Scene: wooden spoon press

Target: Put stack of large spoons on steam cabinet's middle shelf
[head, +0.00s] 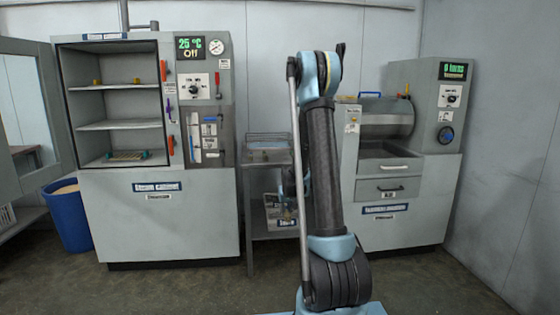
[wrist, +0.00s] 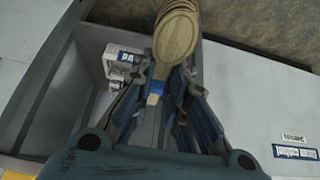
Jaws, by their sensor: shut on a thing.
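My gripper (wrist: 168,88) is shut on a stack of large wooden spoons (wrist: 175,35) in the wrist view. Their oval bowls overlap and point away from the gripper. A blue band shows on the handles between the fingers. In the head view my arm hides most of the gripper and the spoons, low near the side table. The steam cabinet (head: 160,215) stands at the left with its door (head: 28,110) swung open to the left. Its middle shelf (head: 120,125) looks bare. The stack is well apart from the cabinet.
A striped flat item (head: 128,156) lies on the cabinet's bottom shelf. Small yellow pieces (head: 97,82) are on the upper shelf. A blue bin (head: 70,215) stands left of the cabinet. A metal side table (head: 268,156) and a grey machine (head: 405,215) stand to the right.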

